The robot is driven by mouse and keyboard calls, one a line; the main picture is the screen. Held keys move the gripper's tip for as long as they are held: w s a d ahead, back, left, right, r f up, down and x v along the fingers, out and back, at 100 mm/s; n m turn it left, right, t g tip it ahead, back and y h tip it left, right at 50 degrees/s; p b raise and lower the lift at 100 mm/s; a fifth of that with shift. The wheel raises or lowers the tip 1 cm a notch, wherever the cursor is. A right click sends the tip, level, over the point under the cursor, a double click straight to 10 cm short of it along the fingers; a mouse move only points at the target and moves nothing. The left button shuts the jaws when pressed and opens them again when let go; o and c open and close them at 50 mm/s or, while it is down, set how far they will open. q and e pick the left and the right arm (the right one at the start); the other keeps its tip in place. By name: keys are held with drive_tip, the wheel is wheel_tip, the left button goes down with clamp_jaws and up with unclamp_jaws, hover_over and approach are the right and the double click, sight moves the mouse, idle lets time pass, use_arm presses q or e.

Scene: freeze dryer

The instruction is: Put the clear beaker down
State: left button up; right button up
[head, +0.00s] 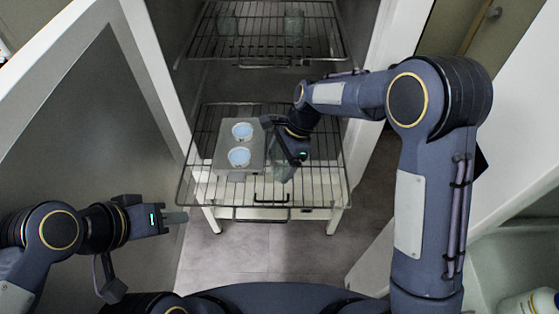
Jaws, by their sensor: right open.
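A clear beaker (279,179) shows faintly on the pulled-out lower wire rack (325,188), just right of a grey block. My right gripper (284,162) is open at the beaker, reaching down from the right. Its dark fingers partly hide the beaker, and I cannot tell whether they touch it. My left gripper (177,218) is left of the rack's front corner, away from the beaker. Its fingers are seen from the side, so their opening is unclear.
The grey block (236,174) with two pale blue round tops sits left on the rack. An upper wire rack (260,47) holds two clear glass vessels (227,23). The open dryer door (80,130) stands at left. The rack's right side is clear.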

drive_tip(key=v, duration=1.1)
drive_tip(key=shift+d+r+b, duration=0.25)
drive_tip(key=shift+b, duration=0.05)
drive_tip(key=shift+f, duration=0.1)
